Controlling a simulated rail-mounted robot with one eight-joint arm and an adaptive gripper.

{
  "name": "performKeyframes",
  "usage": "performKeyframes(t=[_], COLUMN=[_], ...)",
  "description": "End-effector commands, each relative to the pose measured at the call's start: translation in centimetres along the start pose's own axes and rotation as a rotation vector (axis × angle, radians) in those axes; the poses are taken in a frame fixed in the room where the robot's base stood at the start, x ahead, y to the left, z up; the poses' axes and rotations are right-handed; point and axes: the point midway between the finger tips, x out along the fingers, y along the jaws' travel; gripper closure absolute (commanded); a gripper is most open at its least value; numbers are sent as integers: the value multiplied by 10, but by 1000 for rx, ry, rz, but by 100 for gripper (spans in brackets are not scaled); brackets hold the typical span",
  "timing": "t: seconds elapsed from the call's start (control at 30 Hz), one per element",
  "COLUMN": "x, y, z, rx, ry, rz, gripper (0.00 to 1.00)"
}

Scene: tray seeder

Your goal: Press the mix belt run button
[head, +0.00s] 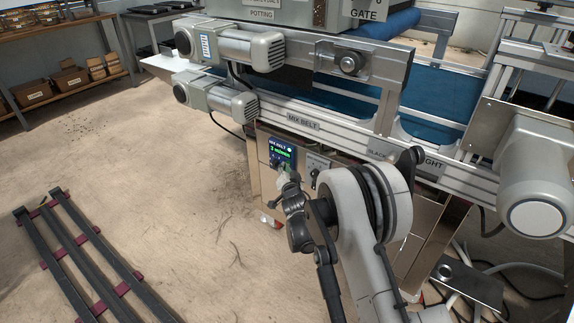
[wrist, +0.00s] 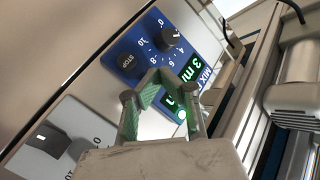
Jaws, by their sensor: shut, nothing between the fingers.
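The blue mix belt panel (head: 273,146) is on the machine's front below the rail. In the head view my gripper (head: 283,176) is just below the display. I cannot tell whether the tips touch the panel.
Another control plate with a black knob (head: 315,177) is just right of the blue panel; my arm partly covers this area. The mix belt rail (head: 303,123) and motors (head: 232,48) are above. Open floor lies left, with a dark metal frame (head: 75,240) on it.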

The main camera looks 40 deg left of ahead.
Motion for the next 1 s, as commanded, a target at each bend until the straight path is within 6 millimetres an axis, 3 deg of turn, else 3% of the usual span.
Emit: performKeyframes(t=[0.57, 1.0], x=[-8, -32], y=[-6, -24], z=[5, 23], rx=[0, -2], ry=[0, -1], rz=[0, -1], gripper=[100, 100])
